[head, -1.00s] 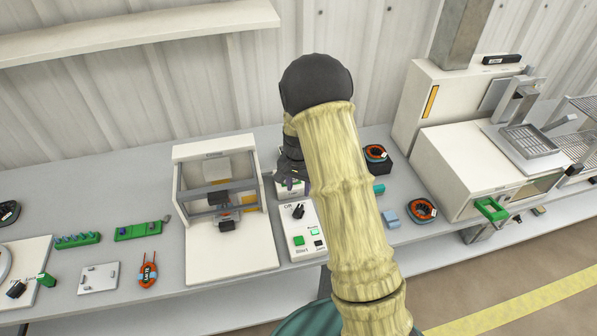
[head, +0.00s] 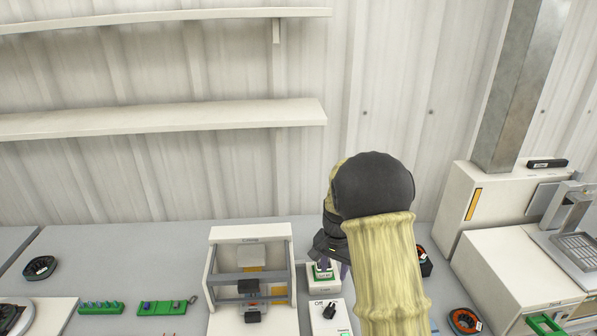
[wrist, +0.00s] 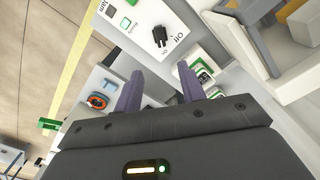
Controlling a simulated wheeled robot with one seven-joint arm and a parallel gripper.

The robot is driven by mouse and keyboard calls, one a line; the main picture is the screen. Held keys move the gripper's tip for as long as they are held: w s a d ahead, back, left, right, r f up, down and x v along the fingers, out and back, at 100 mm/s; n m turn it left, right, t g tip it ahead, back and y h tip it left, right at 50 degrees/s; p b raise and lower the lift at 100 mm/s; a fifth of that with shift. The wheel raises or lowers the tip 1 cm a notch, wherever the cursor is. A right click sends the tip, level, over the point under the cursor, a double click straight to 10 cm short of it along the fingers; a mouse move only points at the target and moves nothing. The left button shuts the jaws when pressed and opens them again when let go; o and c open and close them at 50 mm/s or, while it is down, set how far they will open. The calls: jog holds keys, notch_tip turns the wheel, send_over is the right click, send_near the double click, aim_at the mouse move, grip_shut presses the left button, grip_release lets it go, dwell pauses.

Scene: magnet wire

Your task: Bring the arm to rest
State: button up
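My arm, in a pale yellow sleeve with a dark rounded elbow cap, rises from the bottom of the head view right of centre. My gripper (head: 331,268) hangs low from it over the grey bench, partly hidden by the arm. In the wrist view my gripper (wrist: 160,71) shows two purple-grey fingers spread apart, with nothing between them. A small white unit with a green-framed part (head: 323,271) stands just below or behind the fingers in the head view. I cannot tell whether they touch it.
A white press-like frame (head: 216,270) stands left of my gripper. A white control box with a black switch (head: 329,311) is in front. An orange-and-black coil (head: 465,321) and a large white machine (head: 500,262) are to the right. Shelves (head: 160,118) hang on the wall above.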

jog(key=s+r+n+t, duration=0.1)
jog(key=s+r+n, duration=0.2)
jog(key=s, duration=0.7)
jog(key=s+r+n+t+p, duration=0.1)
jog(key=s+r+n, duration=0.3)
jog(key=s, duration=0.7)
jog(key=shift+r+t+p, duration=0.3)
jog(key=shift+r, duration=0.55)
